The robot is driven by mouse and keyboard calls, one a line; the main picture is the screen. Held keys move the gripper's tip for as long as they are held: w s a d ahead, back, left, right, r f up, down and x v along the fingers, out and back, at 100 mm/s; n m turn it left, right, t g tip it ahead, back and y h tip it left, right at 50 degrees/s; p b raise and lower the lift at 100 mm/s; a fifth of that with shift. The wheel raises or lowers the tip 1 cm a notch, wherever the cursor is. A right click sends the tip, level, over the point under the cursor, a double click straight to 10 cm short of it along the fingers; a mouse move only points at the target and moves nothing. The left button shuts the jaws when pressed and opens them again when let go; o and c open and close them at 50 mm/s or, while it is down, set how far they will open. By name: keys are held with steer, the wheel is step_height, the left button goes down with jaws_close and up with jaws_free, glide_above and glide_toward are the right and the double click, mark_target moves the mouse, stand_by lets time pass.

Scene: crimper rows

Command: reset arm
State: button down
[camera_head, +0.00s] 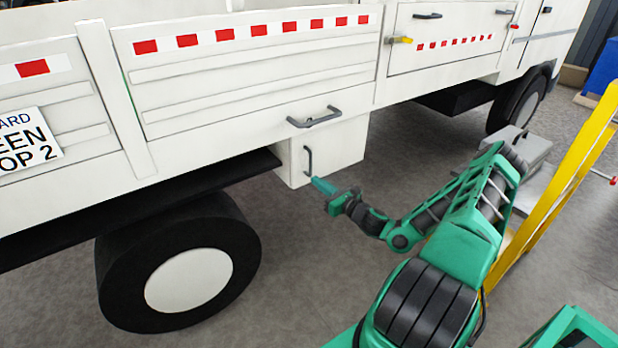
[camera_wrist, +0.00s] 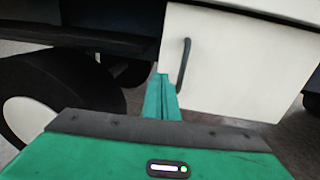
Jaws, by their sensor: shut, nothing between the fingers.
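My gripper (camera_head: 322,186) is at the end of my green arm, low beside the truck and in front of a white box under its side. It is shut and holds nothing. In the wrist view the green fingers (camera_wrist: 160,98) lie together, pointing toward the white box (camera_wrist: 235,60). The box's dark vertical handle (camera_wrist: 183,62) is just right of the fingertips there. In the head view the handle (camera_head: 308,160) is just above and left of the fingertips. I cannot tell whether the fingers touch the box.
The white truck side (camera_head: 250,90) runs across the scene, with a rear wheel (camera_head: 188,280) at lower left and another wheel (camera_head: 522,102) at right. A yellow ladder-like frame (camera_head: 560,190) stands right of my arm. Grey floor (camera_head: 310,270) is open below my gripper.

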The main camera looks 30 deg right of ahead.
steer(key=s+a+r+n+g+y, duration=0.1)
steer(key=s+a+n+g+y, duration=0.4)
steer(key=s+a+n+g, duration=1.1)
steer(key=s+d+r+n+h, duration=0.2)
steer(key=s+r+n, duration=0.2)
steer(key=s+r, duration=0.3)
steer(key=s+d+r+n+g+h, duration=0.1)
steer(key=s+d+r+n+h, duration=0.2)
steer(key=s+r, duration=0.5)
steer(key=s+d+r+n+g+h, duration=0.1)
steer(key=s+d+r+n+h, duration=0.1)
steer(key=s+r+n, duration=0.3)
steer(key=s+d+r, duration=0.1)
steer(key=s+r, duration=0.2)
steer(key=s, duration=0.1)
steer(key=shift+s, duration=0.3)
steer(key=shift+a, duration=0.1)
